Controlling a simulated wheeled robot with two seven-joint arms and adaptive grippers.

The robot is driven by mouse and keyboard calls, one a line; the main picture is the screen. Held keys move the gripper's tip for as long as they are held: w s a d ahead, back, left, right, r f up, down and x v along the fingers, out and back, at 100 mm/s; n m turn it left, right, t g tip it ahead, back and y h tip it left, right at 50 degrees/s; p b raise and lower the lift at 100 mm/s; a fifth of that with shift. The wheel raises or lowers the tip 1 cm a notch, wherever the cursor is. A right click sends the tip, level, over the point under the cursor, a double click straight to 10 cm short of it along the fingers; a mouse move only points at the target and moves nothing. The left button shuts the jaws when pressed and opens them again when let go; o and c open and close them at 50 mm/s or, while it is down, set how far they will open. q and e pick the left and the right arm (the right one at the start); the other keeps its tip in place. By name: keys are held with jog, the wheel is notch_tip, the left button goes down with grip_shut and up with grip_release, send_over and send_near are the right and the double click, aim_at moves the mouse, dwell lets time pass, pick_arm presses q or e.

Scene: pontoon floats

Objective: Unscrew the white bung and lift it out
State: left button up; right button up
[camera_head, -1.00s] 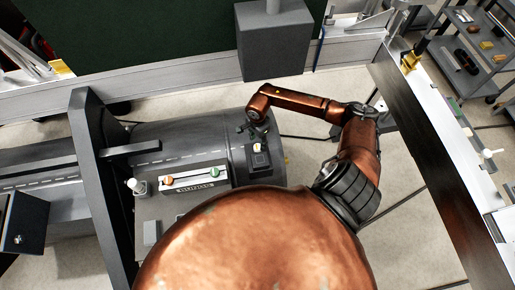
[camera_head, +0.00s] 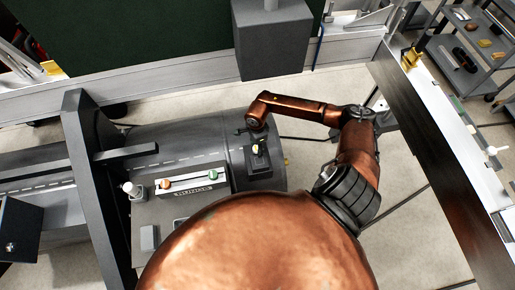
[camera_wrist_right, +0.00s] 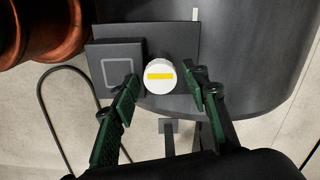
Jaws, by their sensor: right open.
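The white bung (camera_wrist_right: 159,76) is round with a yellow bar across its top and sits in a dark plate on the grey float. In the head view it is a small pale spot (camera_head: 256,149) at the float's right end. My right gripper (camera_wrist_right: 163,93) is open, its green-padded fingers either side of the bung and apart from it. The gripper also shows small in the head view (camera_head: 252,133), under the copper arm. Whether the bung's thread is loose cannot be told. My left gripper is not in view.
A rack (camera_head: 192,181) marked BUNGS holds an orange and a green bung on the float. A white-topped bottle-like item (camera_head: 133,190) stands left of it. A raised dark block (camera_wrist_right: 117,66) sits close left of the bung. A dark post (camera_head: 92,180) rises farther left.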

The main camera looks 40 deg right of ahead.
jog(key=m, duration=0.2)
jog(key=m+p, duration=0.1)
jog(key=m, duration=0.1)
jog(key=shift+r+m+p, duration=0.2)
jog(key=shift+m+p, duration=0.1)
jog(key=m+p, duration=0.1)
jog(key=m, duration=0.3)
jog(key=shift+f+p, duration=0.15)
jog(key=shift+p, duration=0.15)
jog(key=m+p, duration=0.2)
jog(key=m, duration=0.2)
jog(key=m+p, duration=0.3)
jog(key=m, duration=0.3)
jog(key=shift+r, duration=0.2)
jog(key=shift+f+m+p, duration=0.15)
jog(key=shift+m+p, duration=0.4)
jog(key=shift+m, duration=0.45)
jog(key=shift+f, duration=0.1)
